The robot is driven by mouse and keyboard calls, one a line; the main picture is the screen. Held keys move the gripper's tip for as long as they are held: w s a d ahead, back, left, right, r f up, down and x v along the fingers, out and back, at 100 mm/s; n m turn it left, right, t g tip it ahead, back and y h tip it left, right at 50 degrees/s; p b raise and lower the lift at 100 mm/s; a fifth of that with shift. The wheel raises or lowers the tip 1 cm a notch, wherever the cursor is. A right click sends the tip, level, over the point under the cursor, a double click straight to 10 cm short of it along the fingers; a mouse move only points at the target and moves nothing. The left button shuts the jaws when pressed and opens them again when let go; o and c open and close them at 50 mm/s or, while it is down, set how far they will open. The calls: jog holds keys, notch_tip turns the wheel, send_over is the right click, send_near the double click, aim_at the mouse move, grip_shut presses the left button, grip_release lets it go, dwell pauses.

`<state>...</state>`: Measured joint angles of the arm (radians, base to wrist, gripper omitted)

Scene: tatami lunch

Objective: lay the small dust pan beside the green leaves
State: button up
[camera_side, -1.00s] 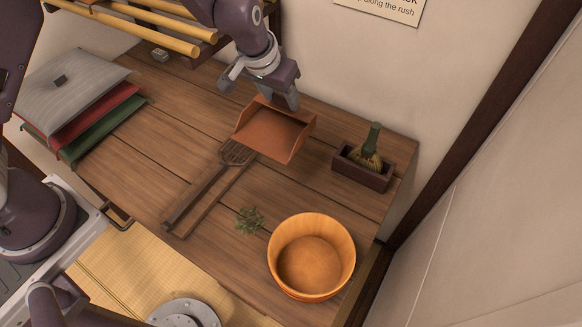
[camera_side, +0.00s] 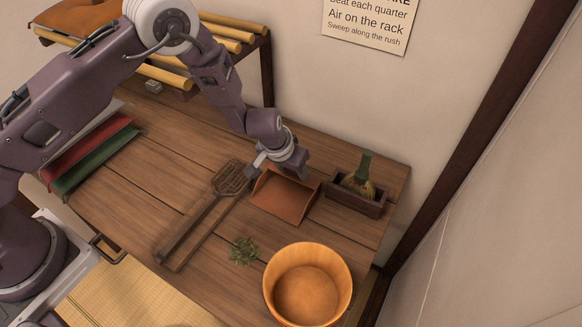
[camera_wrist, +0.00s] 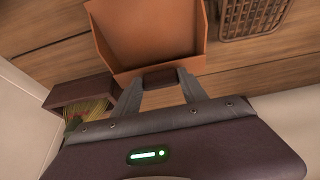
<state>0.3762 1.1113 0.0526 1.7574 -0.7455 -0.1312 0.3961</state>
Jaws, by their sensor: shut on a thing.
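The small dust pan (camera_side: 284,199) is an orange-brown open scoop near the middle right of the wooden table, just above or on its surface; I cannot tell which. My gripper (camera_side: 276,167) is shut on its handle at the back. In the wrist view the dust pan (camera_wrist: 150,40) extends away from my gripper (camera_wrist: 160,80), whose fingers close around the short dark handle. The green leaves (camera_side: 244,251) lie in a small clump on the table, below and left of the pan in the side view, with a gap between them.
A woven beater (camera_side: 232,179) lies left of the pan. A wooden tub (camera_side: 342,270) stands right of the leaves. A dark box (camera_side: 345,203) holding a green-handled brush (camera_side: 363,170) is right of the pan. Folded cloths (camera_side: 100,162) lie left. Bare table separates pan and leaves.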

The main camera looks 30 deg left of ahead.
jog(key=shift+f, duration=0.15)
jog(key=o, duration=1.5)
jog(key=v, duration=1.2)
jog(key=shift+r, duration=0.25)
